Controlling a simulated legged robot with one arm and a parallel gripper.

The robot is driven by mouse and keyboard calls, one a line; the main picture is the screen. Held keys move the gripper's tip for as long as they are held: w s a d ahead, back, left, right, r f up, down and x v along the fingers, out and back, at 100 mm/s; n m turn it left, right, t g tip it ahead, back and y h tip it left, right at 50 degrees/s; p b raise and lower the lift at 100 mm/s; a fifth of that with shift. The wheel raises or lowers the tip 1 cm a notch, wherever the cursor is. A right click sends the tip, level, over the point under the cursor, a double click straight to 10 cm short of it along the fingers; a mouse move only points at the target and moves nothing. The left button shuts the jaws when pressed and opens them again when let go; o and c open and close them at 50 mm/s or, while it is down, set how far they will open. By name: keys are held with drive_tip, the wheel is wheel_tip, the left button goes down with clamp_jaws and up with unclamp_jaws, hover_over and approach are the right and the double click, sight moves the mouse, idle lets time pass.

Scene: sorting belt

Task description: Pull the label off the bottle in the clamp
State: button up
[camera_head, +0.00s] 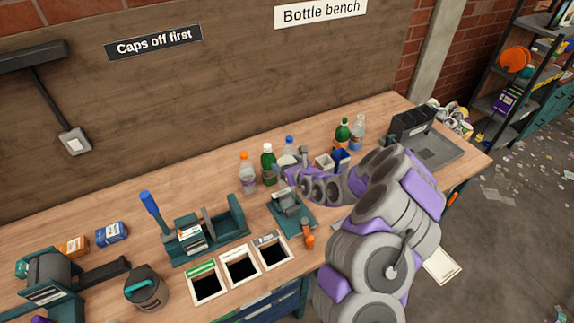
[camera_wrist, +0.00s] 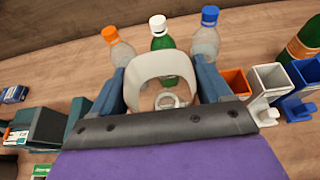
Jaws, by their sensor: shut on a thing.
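My gripper (camera_wrist: 160,76) is shut on a curved white band, the label (camera_wrist: 163,64), which stands up between its two blue-grey fingers in the wrist view. A clear round rim (camera_wrist: 170,100) shows below the band, partly hidden by my gripper; I cannot tell whether the band still touches a bottle. In the head view my gripper (camera_head: 284,172) is over the bench, in front of the row of bottles. A teal and grey device with an orange handle (camera_head: 290,207) stands just in front of it. I cannot make out the clamped bottle there.
An orange-capped bottle (camera_head: 247,175), a green bottle (camera_head: 268,165) and a blue-capped bottle (camera_wrist: 206,42) stand behind my gripper. Small orange (camera_wrist: 237,82), white (camera_wrist: 268,78) and blue (camera_wrist: 302,76) holders stand at right. Framed bench openings (camera_head: 240,267) lie in front.

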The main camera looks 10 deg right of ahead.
drive_tip(key=shift+r+p, duration=1.05)
drive_tip(key=shift+r, duration=0.15)
drive_tip(key=shift+r, duration=0.1)
drive_tip(key=shift+r+p, duration=0.95)
drive_tip(key=shift+p, duration=0.25)
